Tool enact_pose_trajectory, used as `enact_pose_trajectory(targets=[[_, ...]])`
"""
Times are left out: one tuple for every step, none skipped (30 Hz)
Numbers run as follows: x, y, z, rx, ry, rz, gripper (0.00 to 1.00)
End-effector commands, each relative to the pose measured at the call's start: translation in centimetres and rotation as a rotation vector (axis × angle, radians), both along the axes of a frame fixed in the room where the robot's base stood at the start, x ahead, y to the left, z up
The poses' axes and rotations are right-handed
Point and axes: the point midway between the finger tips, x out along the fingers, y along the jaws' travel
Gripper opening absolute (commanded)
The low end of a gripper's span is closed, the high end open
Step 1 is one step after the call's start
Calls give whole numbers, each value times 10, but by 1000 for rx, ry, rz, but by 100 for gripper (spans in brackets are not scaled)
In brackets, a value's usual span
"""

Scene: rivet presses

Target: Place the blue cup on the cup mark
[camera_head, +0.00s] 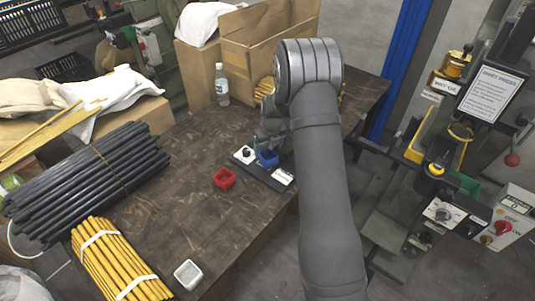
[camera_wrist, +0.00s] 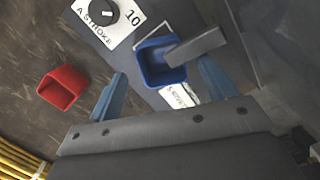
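The blue cup (camera_head: 268,158) stands on the dark plate (camera_head: 263,174) near the right side of the table. In the wrist view the blue cup (camera_wrist: 153,72) shows its open top, between and slightly beyond my two fingertips. My gripper (camera_wrist: 162,70) is open, with a finger on each side of the cup and visible gaps. A grey bar (camera_wrist: 197,46) overlaps the cup's right rim in that view; I cannot tell what it belongs to. In the head view my gripper (camera_head: 272,134) is partly hidden by my arm.
A red cup (camera_head: 224,178) stands left of the plate. A white-grey container (camera_head: 188,274) is at the table's front. The plate bears a black knob (camera_wrist: 103,12) and white labels.

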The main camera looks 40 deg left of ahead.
Motion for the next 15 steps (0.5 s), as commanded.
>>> enact_pose_trajectory(targets=[[0,0,14,5,-4,1,76],[0,-1,20,5,-4,1,76],[-1,-3,28,4,-4,0,76],[-1,-4,33,3,-3,0,76],[-2,-5,38,2,-2,0,76],[-2,-6,44,1,-2,0,76],[-2,-7,49,1,-2,0,76],[-3,-7,53,1,-2,0,76],[-3,-8,57,0,-1,0,76],[-3,-9,60,0,-1,-1,76],[-4,-9,63,0,-1,-1,76],[-4,-10,65,0,-1,-1,76],[-4,-10,67,-1,0,-1,76],[-4,-10,68,-1,1,-1,76],[-4,-10,69,-2,1,-1,76]])
